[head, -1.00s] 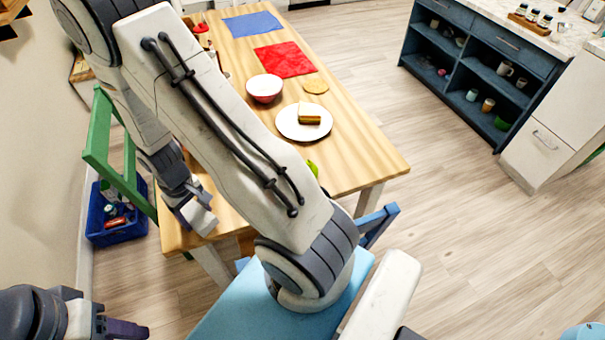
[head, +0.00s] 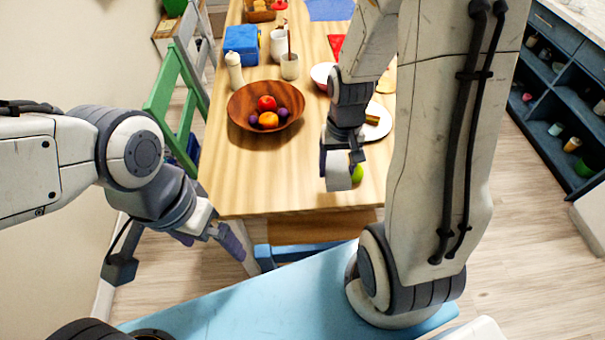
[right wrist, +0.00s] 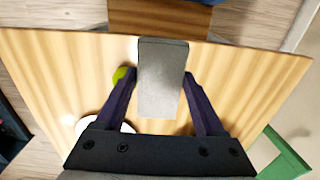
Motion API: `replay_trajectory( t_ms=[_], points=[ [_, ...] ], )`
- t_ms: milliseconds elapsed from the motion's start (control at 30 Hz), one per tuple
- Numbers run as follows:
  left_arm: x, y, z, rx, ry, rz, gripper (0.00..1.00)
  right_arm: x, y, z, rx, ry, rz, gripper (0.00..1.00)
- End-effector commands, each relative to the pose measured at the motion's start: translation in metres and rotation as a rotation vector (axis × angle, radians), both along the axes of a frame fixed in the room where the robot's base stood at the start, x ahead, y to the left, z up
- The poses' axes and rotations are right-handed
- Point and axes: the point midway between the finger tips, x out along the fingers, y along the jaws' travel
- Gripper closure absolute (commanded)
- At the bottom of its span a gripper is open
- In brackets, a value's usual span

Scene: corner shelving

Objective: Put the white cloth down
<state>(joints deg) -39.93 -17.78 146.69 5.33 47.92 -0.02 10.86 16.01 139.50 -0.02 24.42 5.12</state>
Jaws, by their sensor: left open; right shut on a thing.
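The white cloth (head: 338,170) shows as a pale grey, flat block-like piece in my right gripper (head: 342,155). In the right wrist view the cloth (right wrist: 163,100) lies between the two dark fingers of the right gripper (right wrist: 158,77), which is shut on it. The cloth is over the near part of the wooden table (head: 285,185); I cannot tell whether it touches the top. My left gripper (head: 208,238) is open and empty, by the table's near left corner.
A green fruit (head: 357,173) is right beside the cloth. A plate (head: 381,125) with a sandwich lies behind it. A wooden fruit bowl (head: 240,112), a white bottle (head: 234,70) and a blue box (head: 242,42) stand to the left. The table's near left area is bare.

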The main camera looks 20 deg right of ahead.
Motion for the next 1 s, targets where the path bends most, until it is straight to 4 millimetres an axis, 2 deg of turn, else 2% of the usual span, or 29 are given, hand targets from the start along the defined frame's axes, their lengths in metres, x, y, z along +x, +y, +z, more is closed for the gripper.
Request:
replay_trajectory(
  t_ms=[333, 500, 633, 900, 1000],
  points=[
    [0.0, 0.0, 0.005, 0.0, 0.0, 0.0, 0.0, 0.067, 0.035, -0.046, 0.0, 0.003, 0.003, 0.92],
    [0.0, 0.0, 0.007, 0.0, 0.0, 0.0, 0.0, 0.09, 0.047, -0.061, 0.0, 0.001, 0.001, 0.92],
    [0.0, 0.0, 0.007, 0.0, 0.0, 0.0, 0.0, 0.096, 0.05, -0.067, 0.0, 0.001, 0.0, 0.92],
    [0.0, 0.0, 0.009, 0.0, 0.0, 0.0, 0.0, 0.095, 0.05, -0.102, 0.0, 0.004, -0.001, 0.92],
    [0.0, 0.0, 0.009, 0.0, 0.0, 0.0, 0.0, 0.096, 0.05, -0.106, 0.0, 0.0, -0.001, 0.92]
  ],
)
